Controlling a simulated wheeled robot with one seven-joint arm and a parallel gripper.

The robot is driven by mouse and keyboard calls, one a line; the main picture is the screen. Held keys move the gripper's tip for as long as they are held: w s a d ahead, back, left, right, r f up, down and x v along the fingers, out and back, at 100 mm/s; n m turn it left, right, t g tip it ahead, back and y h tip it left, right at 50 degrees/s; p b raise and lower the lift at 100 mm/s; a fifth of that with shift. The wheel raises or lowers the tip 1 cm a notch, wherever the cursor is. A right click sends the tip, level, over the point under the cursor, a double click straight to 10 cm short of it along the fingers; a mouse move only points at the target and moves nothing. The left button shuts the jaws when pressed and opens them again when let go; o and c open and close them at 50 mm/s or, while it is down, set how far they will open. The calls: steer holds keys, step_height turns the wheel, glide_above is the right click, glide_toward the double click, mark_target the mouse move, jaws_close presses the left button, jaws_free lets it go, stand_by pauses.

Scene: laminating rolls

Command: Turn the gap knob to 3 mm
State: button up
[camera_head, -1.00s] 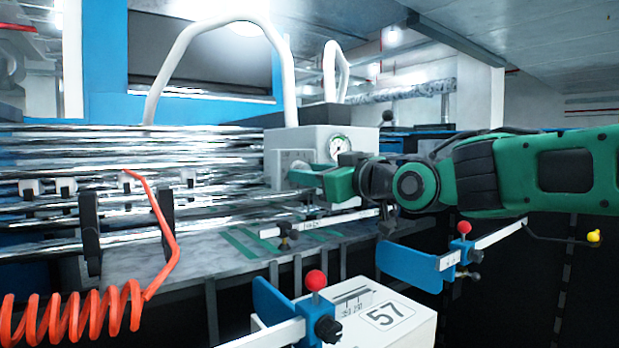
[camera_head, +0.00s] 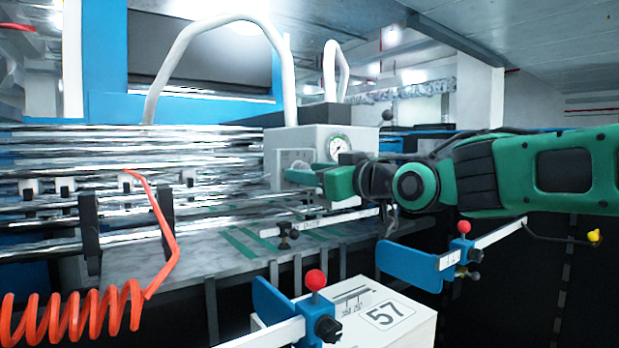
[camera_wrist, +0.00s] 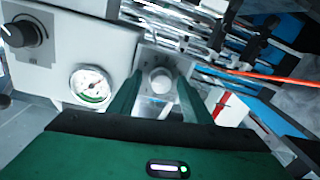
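A pale round knob (camera_wrist: 160,79) on a light plate shows between my gripper's fingers in the wrist view. My gripper (camera_wrist: 159,82) is open, one green finger on each side of this knob, with a narrow space visible on both sides. Whether the fingers reach around it or stop just short, I cannot tell. A black knob (camera_wrist: 22,34) with a white mark sits on a grey panel at upper left. No label or scale reading is legible, so which is the gap knob is unclear.
A round pressure gauge (camera_head: 338,147) is close beside the gripper; it also shows in the wrist view (camera_wrist: 90,84). Shiny rolls (camera_head: 220,160) lie left. A red coiled hose (camera_head: 80,320) hangs at front left.

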steer(key=v, duration=1)
steer(key=shift+s+d, duration=0.2)
steer(key=shift+d, duration=0.1)
steer(key=shift+f, duration=0.1)
steer(key=s+d+f+m+g+h, duration=0.3)
steer(key=d+f+m+g+h, duration=0.35)
steer(key=d+f, duration=1.65)
steer(key=s+d+f+m+g+h, duration=0.1)
steer(key=s+d+f+m+g, duration=0.1)
steer(key=s+f, duration=0.3)
steer(key=s+d+f+m+g+h, duration=0.1)
steer(key=s+d+f+m+g, duration=0.2)
steer(key=s, duration=0.8)
steer(key=s+d+f+m+g+h, duration=0.2)
steer(key=s+d+f+m+g, duration=0.1)
steer(key=s+f, duration=0.4)
steer(key=shift+s+d+m, duration=0.55)
steer(key=shift+s+d, duration=0.25)
steer(key=shift+d, duration=0.05)
steer(key=shift+f, duration=0.1)
